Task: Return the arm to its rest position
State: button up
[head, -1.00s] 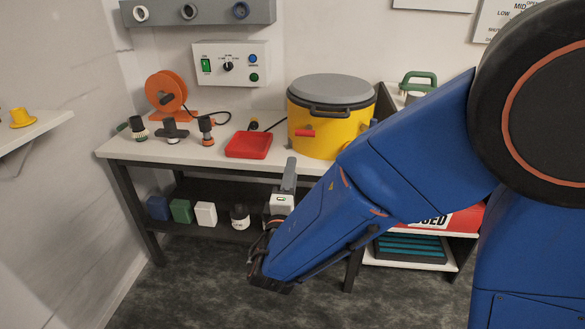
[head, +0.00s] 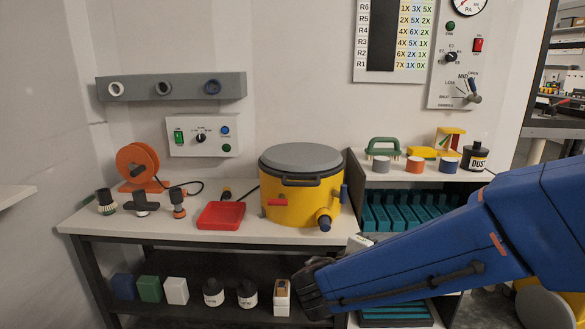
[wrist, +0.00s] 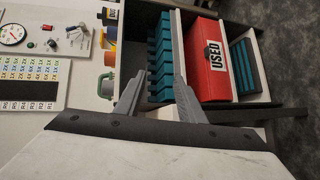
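My blue arm comes in from the right in the head view, its wrist end in front of the bench's lower shelf. My gripper's fingers are mostly hidden behind the arm there. In the wrist view my gripper (wrist: 158,90) shows two grey fingers standing apart, with nothing between them. They point toward the shelf unit, which appears sideways in that view. I cannot tell the exact distance to it.
The bench (head: 150,228) holds a yellow pot (head: 284,206), a red tray (head: 221,215) and an orange reel (head: 135,163). Bottles and boxes stand below. The wrist view shows a red box marked USED (wrist: 208,62) and teal racks (wrist: 161,58). Floor shows beyond the shelves.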

jog(key=s+d+f+m+g+y, duration=0.1)
jog(key=s+d+f+m+g, duration=0.1)
jog(key=s+d+m+g, duration=0.3)
jog(key=s+d+f+g+y, duration=0.1)
jog(key=s+d+f+g, duration=0.1)
jog(key=s+d, duration=0.5)
jog(key=s+a+m+y, duration=0.4)
jog(key=s+y, duration=0.4)
jog(key=s, duration=0.2)
jog(key=shift+a+r+t+y, duration=0.3)
jog(key=shift+a+r, duration=0.05)
